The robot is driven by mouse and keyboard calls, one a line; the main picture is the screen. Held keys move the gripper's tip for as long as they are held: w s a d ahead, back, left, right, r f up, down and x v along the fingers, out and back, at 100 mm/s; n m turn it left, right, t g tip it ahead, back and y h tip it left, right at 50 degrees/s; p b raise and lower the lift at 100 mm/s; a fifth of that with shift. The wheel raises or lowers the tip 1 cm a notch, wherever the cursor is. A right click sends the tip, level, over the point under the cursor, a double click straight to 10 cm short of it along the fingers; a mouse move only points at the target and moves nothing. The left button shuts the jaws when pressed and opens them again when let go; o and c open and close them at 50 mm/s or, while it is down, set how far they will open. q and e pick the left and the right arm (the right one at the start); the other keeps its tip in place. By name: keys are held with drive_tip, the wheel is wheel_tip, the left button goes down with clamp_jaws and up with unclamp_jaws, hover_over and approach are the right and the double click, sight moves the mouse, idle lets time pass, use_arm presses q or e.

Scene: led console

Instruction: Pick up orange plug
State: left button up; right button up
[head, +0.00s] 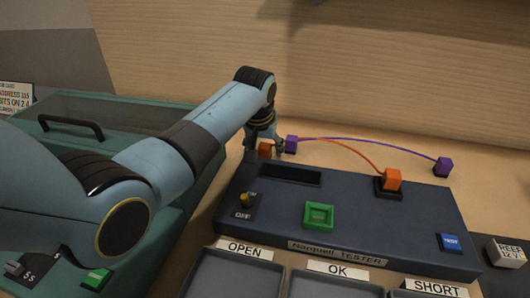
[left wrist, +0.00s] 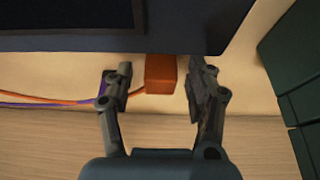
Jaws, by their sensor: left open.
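An orange plug (left wrist: 161,73) sits on the tabletop just behind the tester, between the open fingers of my left gripper (left wrist: 157,88). Neither finger appears to touch it. In the head view my left gripper (head: 270,145) points down at the tester's back left corner, with the orange plug (head: 264,149) partly hidden by it. An orange cable runs from this plug to another orange plug (head: 392,179), which stands in a dark socket on the tester. My right gripper is not in view.
A purple plug (head: 291,143) stands close beside my left gripper, and its cable arcs to a second purple plug (head: 443,166) at the right. The tester (head: 350,219) has a green button. Labelled trays (head: 237,275) lie in front. A green case (head: 190,200) stands at the left.

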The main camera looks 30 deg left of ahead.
use_arm(q)
drive_tip(key=shift+c, duration=0.2)
drive_tip(key=c, duration=0.5)
clamp_jaws()
drive_tip(key=shift+r, duration=0.2)
